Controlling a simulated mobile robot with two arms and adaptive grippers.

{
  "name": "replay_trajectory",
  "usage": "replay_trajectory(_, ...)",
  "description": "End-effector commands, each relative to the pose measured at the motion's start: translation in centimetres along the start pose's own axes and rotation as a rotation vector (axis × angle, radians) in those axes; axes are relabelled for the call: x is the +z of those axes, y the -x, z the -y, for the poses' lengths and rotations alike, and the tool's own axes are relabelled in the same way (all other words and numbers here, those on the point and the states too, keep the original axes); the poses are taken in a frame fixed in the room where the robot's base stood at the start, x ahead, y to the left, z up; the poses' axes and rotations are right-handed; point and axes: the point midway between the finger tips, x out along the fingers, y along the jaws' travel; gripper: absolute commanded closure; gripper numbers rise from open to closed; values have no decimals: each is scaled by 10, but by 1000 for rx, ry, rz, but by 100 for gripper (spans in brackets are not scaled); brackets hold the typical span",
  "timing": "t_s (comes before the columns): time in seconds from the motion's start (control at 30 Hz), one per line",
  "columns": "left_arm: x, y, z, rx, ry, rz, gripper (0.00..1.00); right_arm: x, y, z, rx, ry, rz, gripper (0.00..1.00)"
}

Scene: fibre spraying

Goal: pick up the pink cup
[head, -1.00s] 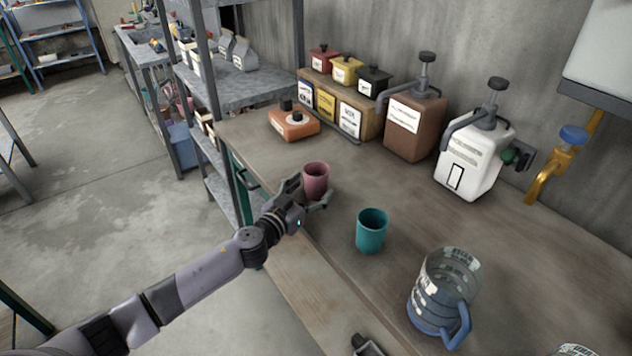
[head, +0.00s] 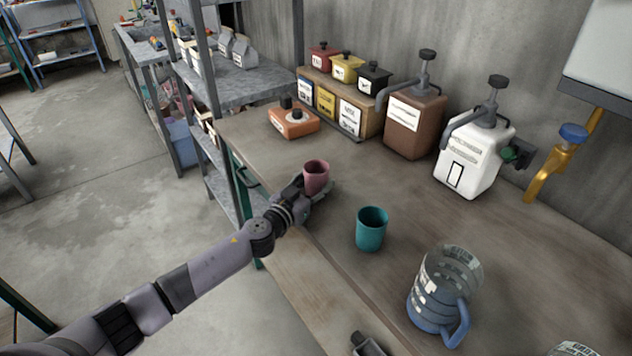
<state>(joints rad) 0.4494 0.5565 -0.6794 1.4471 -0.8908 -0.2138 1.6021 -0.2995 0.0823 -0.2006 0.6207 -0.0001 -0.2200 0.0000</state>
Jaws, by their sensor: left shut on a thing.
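The pink cup (head: 316,177) is upright near the left edge of the workbench in the head view. My left gripper (head: 312,190) is shut on the pink cup, its fingers on either side of the lower part of the cup. The fingers partly hide the cup's base, so I cannot tell whether it still touches the bench.
A teal cup (head: 371,230) and a blue measuring jug (head: 437,295) stand to the right on the workbench (head: 300,268). An orange box (head: 293,122), a brown pump container (head: 415,125) and a white pump container (head: 472,158) stand behind. Bench between is clear.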

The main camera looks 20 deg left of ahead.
Motion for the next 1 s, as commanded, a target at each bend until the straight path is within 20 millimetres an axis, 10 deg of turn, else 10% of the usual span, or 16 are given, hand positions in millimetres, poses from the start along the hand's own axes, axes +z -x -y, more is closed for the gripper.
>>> replay_trajectory(0.3,0,0,0,0,0,0,81,0,0,0,0,-1,1,0)
replay_trajectory(1.0,-26,1,0,1,-1,-3,81,-1,12,3,-4,-3,0,0)
